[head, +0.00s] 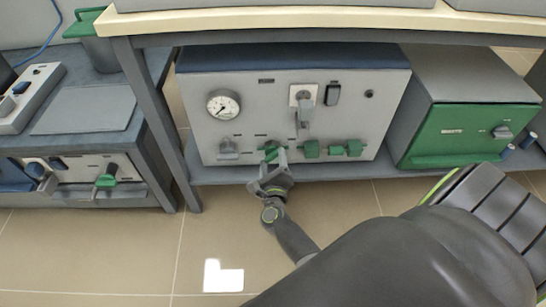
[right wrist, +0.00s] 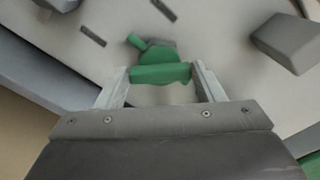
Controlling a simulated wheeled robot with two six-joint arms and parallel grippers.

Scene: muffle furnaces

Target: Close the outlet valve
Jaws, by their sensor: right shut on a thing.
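A grey control panel (head: 225,140) under the bench carries a row of valves along its lower edge. My right gripper (head: 272,161) reaches up to it from below and is shut on a green valve handle (head: 270,149). In the right wrist view the green handle (right wrist: 160,74) lies crosswise between the two fingers, with its rounded body behind it. No label shows which valve is the outlet. Other green valves (head: 347,148) sit to the right on the panel. My left gripper is not in view.
A pressure gauge (head: 223,105) and a grey lever (head: 303,112) are above the valve row. A green-fronted box (head: 465,132) stands on the right. A bench leg (head: 155,120) is at left; the tiled floor (head: 130,245) in front is clear.

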